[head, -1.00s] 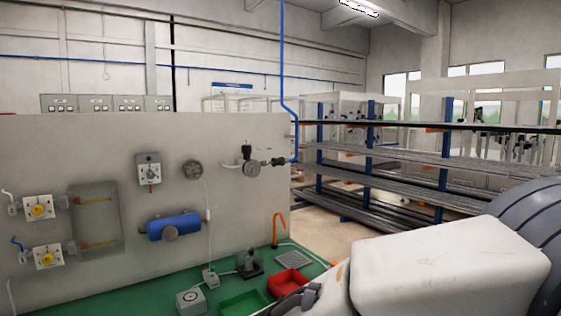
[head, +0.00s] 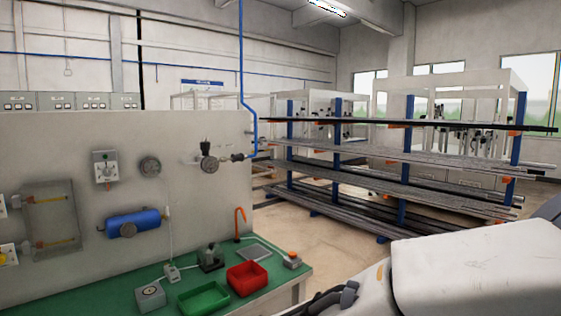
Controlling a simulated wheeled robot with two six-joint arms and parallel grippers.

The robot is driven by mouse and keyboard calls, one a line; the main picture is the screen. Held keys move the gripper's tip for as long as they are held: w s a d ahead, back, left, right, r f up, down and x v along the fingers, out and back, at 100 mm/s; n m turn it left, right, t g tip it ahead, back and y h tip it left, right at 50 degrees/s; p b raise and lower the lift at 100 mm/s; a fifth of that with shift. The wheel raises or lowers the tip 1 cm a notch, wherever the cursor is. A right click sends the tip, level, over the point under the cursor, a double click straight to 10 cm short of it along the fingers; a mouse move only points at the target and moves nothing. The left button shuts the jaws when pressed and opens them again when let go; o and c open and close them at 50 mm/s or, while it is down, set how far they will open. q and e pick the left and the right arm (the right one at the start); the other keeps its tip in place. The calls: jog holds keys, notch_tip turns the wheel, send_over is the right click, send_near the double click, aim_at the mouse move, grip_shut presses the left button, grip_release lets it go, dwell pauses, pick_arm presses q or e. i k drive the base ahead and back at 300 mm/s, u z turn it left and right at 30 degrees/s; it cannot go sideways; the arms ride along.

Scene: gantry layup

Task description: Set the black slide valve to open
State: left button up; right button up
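A small dark fitting (head: 238,157) sits at the lower end of the blue air pipe (head: 248,112), at the right edge of the grey panel. It may be the black slide valve, but it is too small to tell, and its setting cannot be read. A round gauge with a fitting (head: 209,157) is just left of it. My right gripper (head: 335,298) shows dark at the bottom edge, low and right of the bench, well apart from the fitting. Its fingers are partly cut off, so I cannot tell whether it is open. My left gripper is out of view.
The panel (head: 75,140) carries a blue cylinder (head: 140,222), a dial unit (head: 105,167) and another gauge (head: 150,166). A pipe rack (head: 400,170) stands behind right.

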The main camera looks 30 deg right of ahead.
aim_at(237, 157)
jog(key=u, duration=0.1)
jog(key=k, duration=0.25)
jog(key=z, duration=1.8)
jog(key=i, duration=2.05)
jog(key=u, duration=0.7)
jog(key=i, duration=0.7)
jog(key=u, duration=0.7)
